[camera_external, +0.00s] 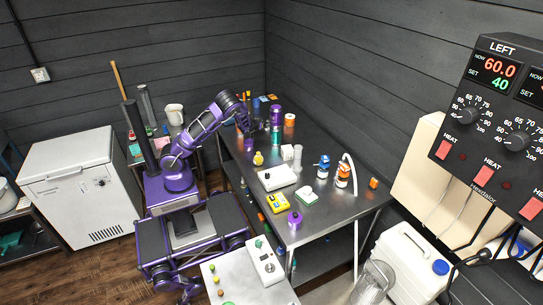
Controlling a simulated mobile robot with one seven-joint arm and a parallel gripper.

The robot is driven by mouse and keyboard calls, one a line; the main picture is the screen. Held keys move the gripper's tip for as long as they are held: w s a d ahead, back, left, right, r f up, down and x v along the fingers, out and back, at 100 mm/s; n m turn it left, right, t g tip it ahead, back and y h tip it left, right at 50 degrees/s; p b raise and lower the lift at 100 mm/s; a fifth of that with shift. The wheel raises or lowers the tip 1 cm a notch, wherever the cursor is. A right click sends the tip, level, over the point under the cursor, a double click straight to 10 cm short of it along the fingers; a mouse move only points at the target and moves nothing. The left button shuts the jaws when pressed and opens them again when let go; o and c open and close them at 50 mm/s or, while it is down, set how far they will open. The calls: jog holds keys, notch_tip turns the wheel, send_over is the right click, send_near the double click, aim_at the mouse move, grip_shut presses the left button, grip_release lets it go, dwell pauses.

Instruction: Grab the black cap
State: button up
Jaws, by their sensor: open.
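My purple arm reaches over the steel table (330,212) from its left side. My gripper (246,128) is at the far left part of the table, close to several small objects, and it is open. The view is too small to show anything between its fingers. I cannot pick out the black cap with certainty; small dark items stand around the gripper, partly hidden by it. A teal bottle (275,136) and a purple canister (275,114) stand just right of the gripper.
An orange-and-white roll (290,120) stands near the canister. A yellow item (258,158), a white device (277,178), a yellow device (278,202), a purple flask (294,219) and blue-topped bottles (323,166) stand nearer. The right front of the table is mostly clear.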

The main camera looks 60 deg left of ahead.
aim_at(268, 122)
jog(key=shift+x, duration=1.5)
grip_shut()
